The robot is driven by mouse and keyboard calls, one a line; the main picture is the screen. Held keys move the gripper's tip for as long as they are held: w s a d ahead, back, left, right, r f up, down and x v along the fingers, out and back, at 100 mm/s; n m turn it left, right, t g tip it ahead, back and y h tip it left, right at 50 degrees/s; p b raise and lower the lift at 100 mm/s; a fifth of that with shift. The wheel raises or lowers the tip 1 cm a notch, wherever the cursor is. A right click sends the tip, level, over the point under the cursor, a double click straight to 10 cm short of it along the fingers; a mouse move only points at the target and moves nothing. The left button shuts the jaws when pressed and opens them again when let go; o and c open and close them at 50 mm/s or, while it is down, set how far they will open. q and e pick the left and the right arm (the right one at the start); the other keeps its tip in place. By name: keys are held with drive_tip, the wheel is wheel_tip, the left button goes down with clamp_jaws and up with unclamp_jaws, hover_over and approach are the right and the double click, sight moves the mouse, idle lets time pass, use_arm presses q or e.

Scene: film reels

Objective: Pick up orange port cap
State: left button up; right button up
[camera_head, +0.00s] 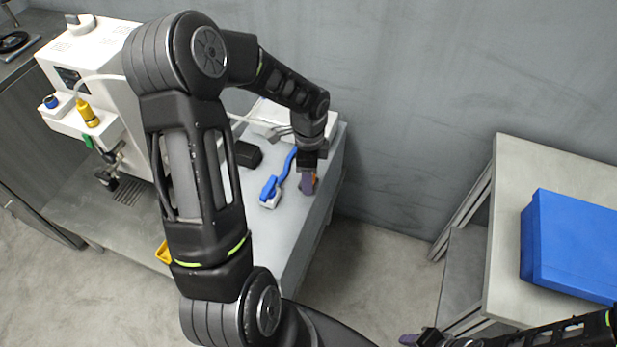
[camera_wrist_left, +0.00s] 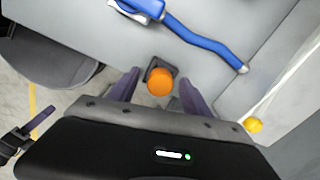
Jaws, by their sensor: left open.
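The orange port cap (camera_wrist_left: 160,82) is round and sits on a small dark square base on the grey bench top in the left wrist view. My left gripper (camera_head: 308,183) is open and points down over the bench's right end. In the wrist view its two purple fingers stand on either side of the cap, with gaps visible. I cannot tell the fingers' height against the cap. In the head view the gripper mostly hides the cap. My right gripper (camera_head: 420,339) is at the bottom edge, partly cut off, and its opening cannot be made out.
A blue tool with a white head (camera_head: 270,192) lies left of the left gripper and shows in the wrist view too (camera_wrist_left: 200,38). A small yellow ball (camera_wrist_left: 254,125) is at the wrist view's right. A white machine (camera_head: 100,80) stands left; a blue box (camera_head: 570,245) sits on the right table.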

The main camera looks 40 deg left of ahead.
use_arm(q)
drive_tip(key=shift+c, duration=0.4)
clamp_jaws()
wheel_tip(320, 180, up, 10)
drive_tip(key=shift+p, duration=0.55)
idle(0.7)
